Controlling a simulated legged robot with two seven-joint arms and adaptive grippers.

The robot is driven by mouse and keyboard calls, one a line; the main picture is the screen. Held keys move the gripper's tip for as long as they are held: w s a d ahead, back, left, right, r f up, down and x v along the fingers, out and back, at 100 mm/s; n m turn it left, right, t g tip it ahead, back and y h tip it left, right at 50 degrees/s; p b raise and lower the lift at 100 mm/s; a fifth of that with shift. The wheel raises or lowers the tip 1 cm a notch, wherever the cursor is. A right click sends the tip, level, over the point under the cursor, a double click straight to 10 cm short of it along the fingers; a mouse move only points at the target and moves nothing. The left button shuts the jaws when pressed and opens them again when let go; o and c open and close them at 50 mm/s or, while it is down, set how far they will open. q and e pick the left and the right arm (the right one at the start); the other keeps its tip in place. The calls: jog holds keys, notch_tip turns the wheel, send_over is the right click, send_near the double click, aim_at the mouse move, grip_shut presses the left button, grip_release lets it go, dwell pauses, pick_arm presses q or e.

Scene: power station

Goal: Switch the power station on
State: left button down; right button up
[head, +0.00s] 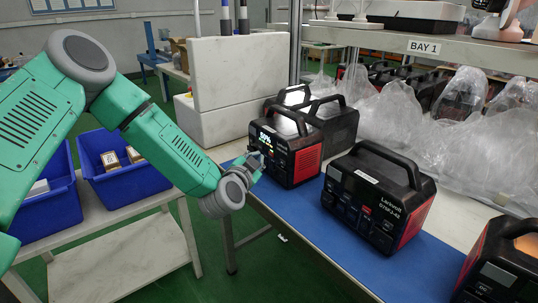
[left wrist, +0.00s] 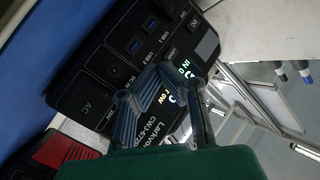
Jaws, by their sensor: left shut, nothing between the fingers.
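A black power station with red side panels (head: 306,158) stands on the blue mat (head: 330,250), under my left gripper's reach. Its display is lit with green and yellow characters. In the left wrist view its front panel (left wrist: 95,72) fills the upper left, with USB ports, a round DC port and AC, DC and LIGHT labels. Green characters show there too, partly hidden by the fingers. My left gripper (head: 254,166) is shut and empty, close in front of this panel; in the left wrist view its fingers (left wrist: 158,88) overlap the panel. I cannot tell whether they touch it. My right gripper is out of view.
A second black power station (head: 372,200) stands to the right, and another (head: 505,262) at the lower right corner; another black unit (head: 335,125) is behind the lit one. Bubble wrap (head: 445,150) covers the rear. Blue bins (head: 120,165) stand left.

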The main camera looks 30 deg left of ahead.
pick_arm(q)
jog(key=shift+s+d, duration=0.1)
jog(key=shift+d, duration=0.05)
jog(key=s+a+p, duration=0.2)
jog(key=s, duration=0.3)
jog(key=shift+s+a, duration=0.2)
jog(key=shift+a, duration=0.2)
dwell(0.7)
